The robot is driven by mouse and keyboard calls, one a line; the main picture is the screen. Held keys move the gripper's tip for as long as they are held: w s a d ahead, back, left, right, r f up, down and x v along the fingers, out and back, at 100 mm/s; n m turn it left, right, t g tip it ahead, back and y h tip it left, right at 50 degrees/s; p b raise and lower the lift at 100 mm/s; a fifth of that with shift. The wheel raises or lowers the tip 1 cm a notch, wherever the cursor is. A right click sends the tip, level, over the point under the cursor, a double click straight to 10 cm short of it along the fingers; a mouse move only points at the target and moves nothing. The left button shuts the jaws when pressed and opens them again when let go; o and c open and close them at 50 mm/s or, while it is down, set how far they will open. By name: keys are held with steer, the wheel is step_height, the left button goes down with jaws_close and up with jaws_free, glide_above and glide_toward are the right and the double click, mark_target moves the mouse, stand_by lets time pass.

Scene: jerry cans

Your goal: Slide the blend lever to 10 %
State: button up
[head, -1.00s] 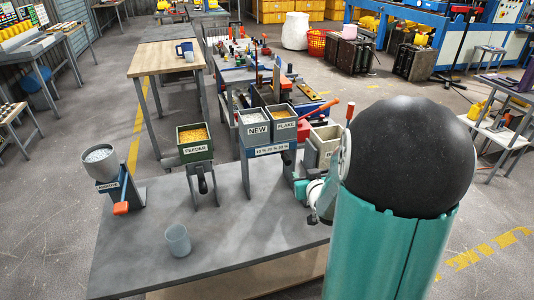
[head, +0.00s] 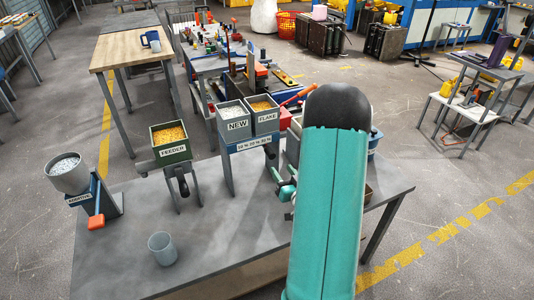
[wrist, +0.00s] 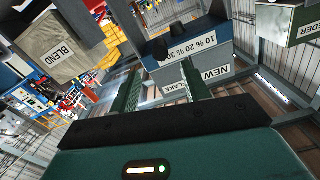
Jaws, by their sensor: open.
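The blend unit carries a white NEW bin (head: 236,124) and a FLAKE bin (head: 265,117) above a blue scale plate (head: 254,144) marked in percent. A dark lever (head: 270,152) shows at the plate's right end. In the wrist view the scale plate (wrist: 196,42) is tilted, and dark lever parts (wrist: 158,48) show beside its 10 % end of the picture. My gripper (head: 279,182) is open just right of and in front of the unit. In the wrist view its green fingers (wrist: 160,76) are apart, with the plate beyond them. I see no contact with the lever.
A green FEEDER bin (head: 171,152) and an ADDITIVE hopper (head: 68,175) with an orange handle stand to the left. A grey cup (head: 162,248) is near the front of the table (head: 215,240). A BLEND bin (wrist: 58,48) is close on the left in the wrist view.

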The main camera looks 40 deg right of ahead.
mark_target(270, 154)
steer(key=x, duration=1)
steer(key=shift+w, duration=0.3)
jaws_close()
